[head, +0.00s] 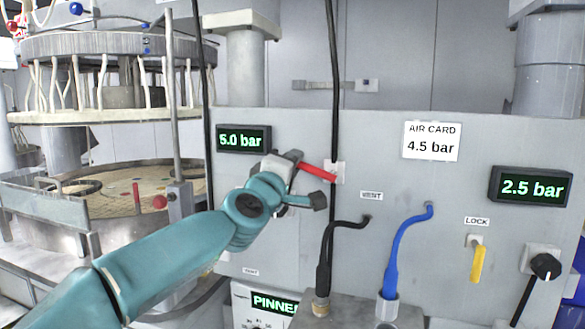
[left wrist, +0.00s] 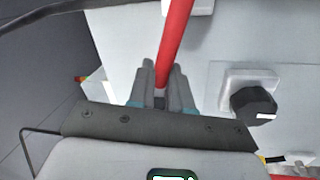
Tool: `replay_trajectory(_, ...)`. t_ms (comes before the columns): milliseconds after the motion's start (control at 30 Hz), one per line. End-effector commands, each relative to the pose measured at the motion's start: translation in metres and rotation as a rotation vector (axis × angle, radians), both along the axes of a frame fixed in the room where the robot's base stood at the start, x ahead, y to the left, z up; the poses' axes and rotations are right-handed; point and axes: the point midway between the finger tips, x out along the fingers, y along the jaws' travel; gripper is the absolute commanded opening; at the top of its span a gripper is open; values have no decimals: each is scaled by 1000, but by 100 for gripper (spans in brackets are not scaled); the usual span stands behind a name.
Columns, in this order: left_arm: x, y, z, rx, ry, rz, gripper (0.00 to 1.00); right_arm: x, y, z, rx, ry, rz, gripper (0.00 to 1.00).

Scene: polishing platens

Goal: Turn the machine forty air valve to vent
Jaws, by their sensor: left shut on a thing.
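A red valve lever (head: 318,173) is mounted on the grey panel (head: 300,130) at a small white plate. From the plate it slants up and left to my left gripper (head: 295,164), which is shut on its free end. In the left wrist view the red lever (left wrist: 175,45) runs between the two grey fingers (left wrist: 163,88). A VENT label (head: 372,196) is to the lower right of the lever, and a smaller one, apparently also VENT (head: 250,271), is at lower left. No machine number is readable. My right gripper is out of view.
Displays read 5.0 bar (head: 243,139) and 2.5 bar (head: 531,187); the AIR CARD (head: 432,141) reads 4.5 bar. A black hose (head: 328,255), a blue hose (head: 396,255), a yellow LOCK lever (head: 478,264) and a black knob (head: 545,266) stick out lower right. A dark cable hangs behind the lever.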

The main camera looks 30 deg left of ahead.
Motion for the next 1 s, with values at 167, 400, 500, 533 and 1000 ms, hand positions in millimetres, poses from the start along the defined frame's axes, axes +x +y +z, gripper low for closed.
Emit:
replay_trajectory(167, 3, -2, -14, -124, -25, -10, 0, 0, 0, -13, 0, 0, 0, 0)
replay_trajectory(400, 2, 0, -20, -233, -54, -12, 0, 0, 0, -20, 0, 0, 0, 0)
replay_trajectory(500, 2, 0, -22, -260, -59, -13, 0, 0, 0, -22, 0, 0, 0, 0)
replay_trajectory(533, 2, 0, -22, -266, -61, -13, 0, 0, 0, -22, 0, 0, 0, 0)
replay_trajectory(1000, 2, -1, -23, -287, -66, -15, 0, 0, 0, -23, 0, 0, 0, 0)
